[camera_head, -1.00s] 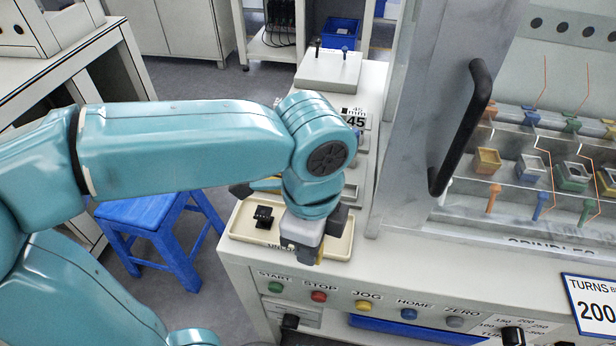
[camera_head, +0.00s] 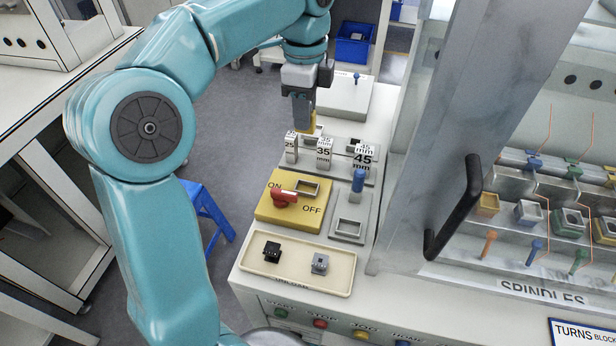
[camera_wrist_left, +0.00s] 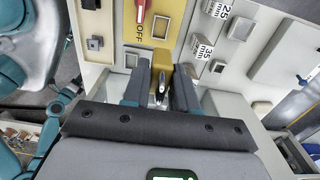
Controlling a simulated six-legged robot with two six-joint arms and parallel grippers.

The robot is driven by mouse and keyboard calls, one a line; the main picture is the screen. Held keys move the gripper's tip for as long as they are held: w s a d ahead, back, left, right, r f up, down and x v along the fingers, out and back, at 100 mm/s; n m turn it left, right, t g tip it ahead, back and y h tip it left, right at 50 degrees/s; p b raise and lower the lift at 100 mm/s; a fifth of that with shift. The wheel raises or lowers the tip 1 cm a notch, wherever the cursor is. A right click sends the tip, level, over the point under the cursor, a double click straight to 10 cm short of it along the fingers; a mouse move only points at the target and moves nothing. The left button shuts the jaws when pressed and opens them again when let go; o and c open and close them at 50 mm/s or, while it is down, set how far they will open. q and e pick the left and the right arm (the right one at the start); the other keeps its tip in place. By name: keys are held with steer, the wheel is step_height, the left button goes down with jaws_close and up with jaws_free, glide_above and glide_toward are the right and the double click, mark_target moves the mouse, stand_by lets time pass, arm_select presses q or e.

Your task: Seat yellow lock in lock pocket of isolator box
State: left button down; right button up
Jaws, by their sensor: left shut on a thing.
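My left gripper (camera_head: 303,122) points down in the head view, beyond the isolator box and above the gauge blocks. It is shut on the yellow lock (camera_head: 314,125), mostly hidden behind the fingers. In the left wrist view the lock (camera_wrist_left: 162,60) shows between the fingers (camera_wrist_left: 160,88), with a shiny metal part near them. The yellow isolator box (camera_head: 272,209) has a red handle (camera_head: 285,197) between ON and OFF. Its lock pocket (camera_head: 307,188) is a grey-rimmed rectangular opening and looks empty. In the left wrist view the box (camera_wrist_left: 175,12) and pocket (camera_wrist_left: 161,27) lie ahead of the fingertips.
Gauge blocks marked 25 (camera_head: 291,148), 35 (camera_head: 323,153) and 45 (camera_head: 362,158) stand behind the box. A blue peg (camera_head: 358,181) stands to its right. A cream tray (camera_head: 295,271) holds black (camera_head: 271,251) and grey (camera_head: 320,262) parts. A black door handle (camera_head: 455,215) projects at right.

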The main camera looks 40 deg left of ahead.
arm_select(q)
steer(key=f+b, duration=0.2)
steer(key=f, duration=1.1)
steer(key=shift+d+f+b, duration=0.15)
steer(key=shift+d+b, duration=0.05)
steer(key=shift+b, duration=0.2)
steer(key=shift+f+b, duration=0.4)
steer(key=shift+f, duration=2)
steer(key=shift+f, duration=0.15)
steer(key=c, duration=0.9)
jaws_free()
